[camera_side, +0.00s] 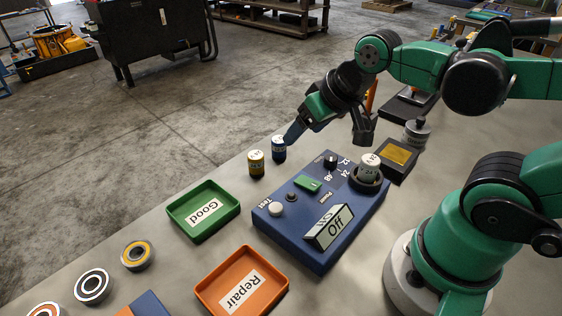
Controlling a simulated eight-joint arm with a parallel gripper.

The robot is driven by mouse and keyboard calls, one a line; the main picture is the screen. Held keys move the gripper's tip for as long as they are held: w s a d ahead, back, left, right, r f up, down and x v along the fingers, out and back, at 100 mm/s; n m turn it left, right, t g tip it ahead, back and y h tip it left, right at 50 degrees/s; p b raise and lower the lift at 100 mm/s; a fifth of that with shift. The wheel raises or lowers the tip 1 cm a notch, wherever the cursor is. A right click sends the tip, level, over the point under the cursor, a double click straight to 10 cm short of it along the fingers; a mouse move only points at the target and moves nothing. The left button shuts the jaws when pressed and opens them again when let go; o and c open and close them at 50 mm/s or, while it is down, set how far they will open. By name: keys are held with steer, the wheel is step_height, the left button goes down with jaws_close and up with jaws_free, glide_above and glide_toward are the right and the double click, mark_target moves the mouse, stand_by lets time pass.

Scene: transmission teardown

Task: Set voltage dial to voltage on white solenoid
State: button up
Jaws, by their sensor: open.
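The blue test box (285,235) stands on the table and has a small black voltage dial (331,162) at its far edge, beside white marks that look like 12, 24 and 48. The dial's exact pointing is too small to tell. The white solenoid (370,163) stands upright in a dark round socket at the box's far right corner. Its label seems to end in V, but the number is not clearly readable. My gripper (326,141) is open and empty, with its fingers spread above and beyond the dial, apart from it.
The box's display (330,227) reads Off. A green Good tray (172,217) and orange Repair tray (215,305) lie left. A grey cylinder (416,133) stands at right.

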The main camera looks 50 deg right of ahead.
mark_target(332, 157)
steer(key=d+f+m+g, duration=0.1)
steer(key=d+m+g, duration=0.1)
steer(key=m, duration=0.2)
steer(key=d+f+m+g, duration=0.1)
steer(key=d+m+g, duration=0.1)
steer(key=m, duration=0.2)
steer(key=d+f+m+g, duration=0.1)
steer(key=d+m, duration=0.1)
steer(key=m, duration=0.3)
steer(key=shift+s+d+g, duration=0.35)
steer(key=shift+g, duration=0.05)
steer(key=shift+s+d+f+m+g, duration=0.15)
steer(key=shift+d+f+m+g, duration=0.2)
steer(key=shift+m, duration=0.45)
steer(key=shift+f, duration=2.7)
steer(key=shift+c, duration=0.2)
jaws_close()
